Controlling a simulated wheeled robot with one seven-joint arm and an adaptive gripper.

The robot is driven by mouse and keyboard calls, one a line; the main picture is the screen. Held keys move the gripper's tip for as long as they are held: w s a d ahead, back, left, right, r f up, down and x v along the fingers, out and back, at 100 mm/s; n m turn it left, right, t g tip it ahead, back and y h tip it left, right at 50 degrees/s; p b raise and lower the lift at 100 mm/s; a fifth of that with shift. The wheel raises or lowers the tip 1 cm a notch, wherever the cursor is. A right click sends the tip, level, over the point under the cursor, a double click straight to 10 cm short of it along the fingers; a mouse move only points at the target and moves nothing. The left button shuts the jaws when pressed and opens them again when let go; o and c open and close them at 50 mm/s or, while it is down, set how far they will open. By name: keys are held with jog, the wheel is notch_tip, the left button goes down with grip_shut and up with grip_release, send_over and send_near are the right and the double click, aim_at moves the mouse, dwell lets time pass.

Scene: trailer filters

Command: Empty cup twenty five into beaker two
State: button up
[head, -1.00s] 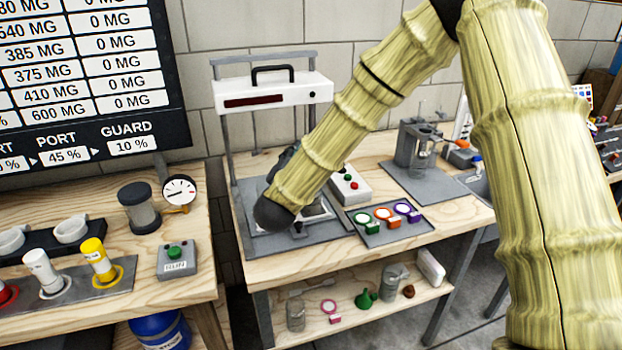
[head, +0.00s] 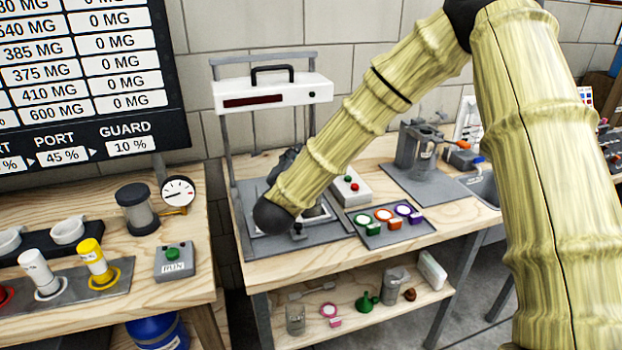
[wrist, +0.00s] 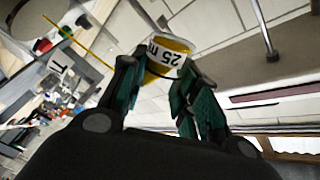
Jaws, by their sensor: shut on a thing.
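In the wrist view, my gripper (wrist: 158,78) is shut on a small cup (wrist: 168,62) with a yellow rim or inside and a white label reading "25" and part of a further word. The cup sits between the dark green fingers and looks tilted in this rolled view. In the head view, the cup and fingers are hidden behind my arm, which reaches over the stand on the middle bench. I cannot tell which vessel is beaker two. A clear glass vessel (head: 295,320) stands on the lower shelf, without a readable label.
A white box with a handle (head: 272,92) spans the frame on the middle bench. White and yellow cylinders (head: 95,262) stand on the left bench.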

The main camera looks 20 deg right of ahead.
jog(key=shift+d+r+m+b, duration=0.15)
jog(key=shift+m+b, duration=1)
jog(key=shift+m, duration=0.15)
dwell(1.6)
jog(key=shift+s+d+r+m+b, duration=0.15)
jog(key=shift+d+m+b, duration=0.15)
jog(key=shift+m+b, duration=0.3)
jog(key=shift+s+d+m+b, duration=0.15)
jog(key=shift+d+m+b, duration=0.1)
jog(key=shift+m+b, duration=0.3)
dwell(1.2)
jog(key=shift+s+d+r+m+b, duration=0.1)
jog(key=shift+d+m+b, duration=0.1)
jog(key=shift+m+b, duration=1.3)
dwell(1.3)
